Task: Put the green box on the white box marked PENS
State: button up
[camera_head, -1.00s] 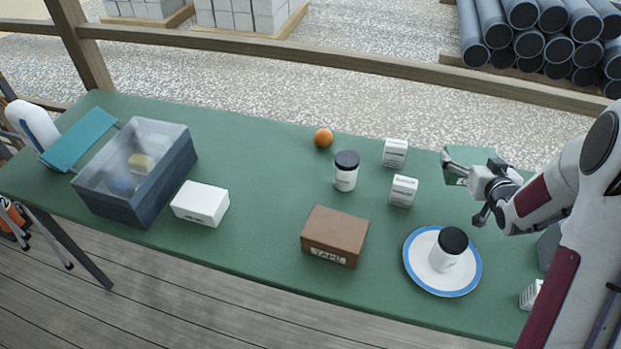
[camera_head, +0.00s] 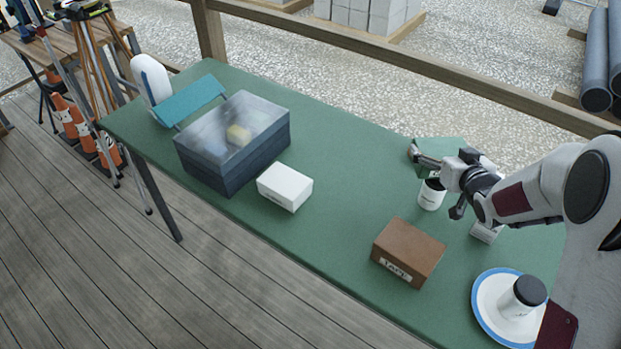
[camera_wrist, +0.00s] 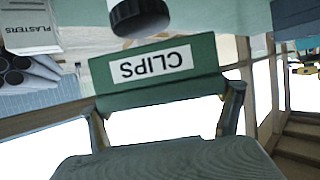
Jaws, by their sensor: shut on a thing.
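My gripper (camera_head: 440,162) is shut on the green box (camera_head: 446,147) and holds it in the air over the right part of the table. In the wrist view the green box (camera_wrist: 158,76) sits between the two fingers (camera_wrist: 165,112), with a CLIPS label upside down in the picture. In the head view the gripper partly covers the box. The white box (camera_head: 285,187) lies on the table to the left, in front of the lidded bin's right end; its label is too small to read. Its top is bare.
A dark bin with a clear lid (camera_head: 232,168) stands beside the white box. A brown TAPE box (camera_head: 408,252), a jar (camera_head: 431,196) below the gripper, a small white carton (camera_head: 487,231) and a blue-rimmed plate (camera_head: 485,318) with another jar are at right. The green table (camera_head: 345,160) is clear between.

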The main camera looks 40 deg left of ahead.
jog(key=s+a+r+n+g+y, duration=0.15)
jog(key=s+a, duration=0.25)
jog(key=a, duration=0.5)
jog(key=s+a+n+g+y, duration=0.15)
jog(key=s+a, duration=0.35)
jog(key=a, duration=0.5)
jog(key=r+n+g+y, duration=0.1)
jog(key=r+n+g, duration=0.1)
jog(key=n, duration=0.1)
send_over(283, 178)
jog(key=shift+f, duration=0.15)
jog(key=shift+f, duration=3.05)
jog(key=shift+f, duration=1.85)
jog(key=shift+f, duration=0.15)
jog(key=o, duration=1.2)
jog(key=shift+c, duration=0.2)
